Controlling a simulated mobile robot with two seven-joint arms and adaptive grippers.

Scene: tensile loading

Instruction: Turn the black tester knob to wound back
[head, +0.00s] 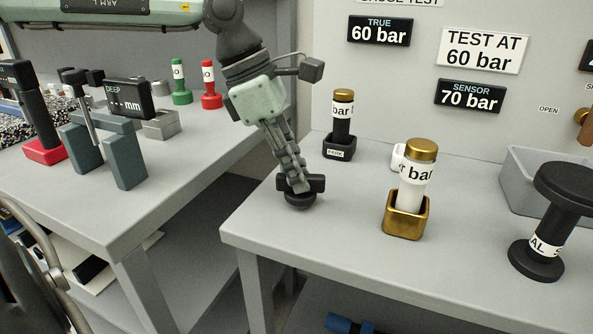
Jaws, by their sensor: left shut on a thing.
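My left gripper (301,184) comes down from above at the near left corner of the right-hand bench. It is shut on a dark round knob (301,203), which shows just below the fingertips, low on the bench top. The fingers hide most of the knob, so I cannot read its turned position or any marking. My right gripper is not in view.
Right of the gripper stand a black-and-gold cylinder (342,118) in a dark holder, a gold-capped white cylinder (414,173) in a brass holder, and a black spool-shaped piece (563,215). A grey bin (520,188) is behind. A gap separates the left bench (120,205).

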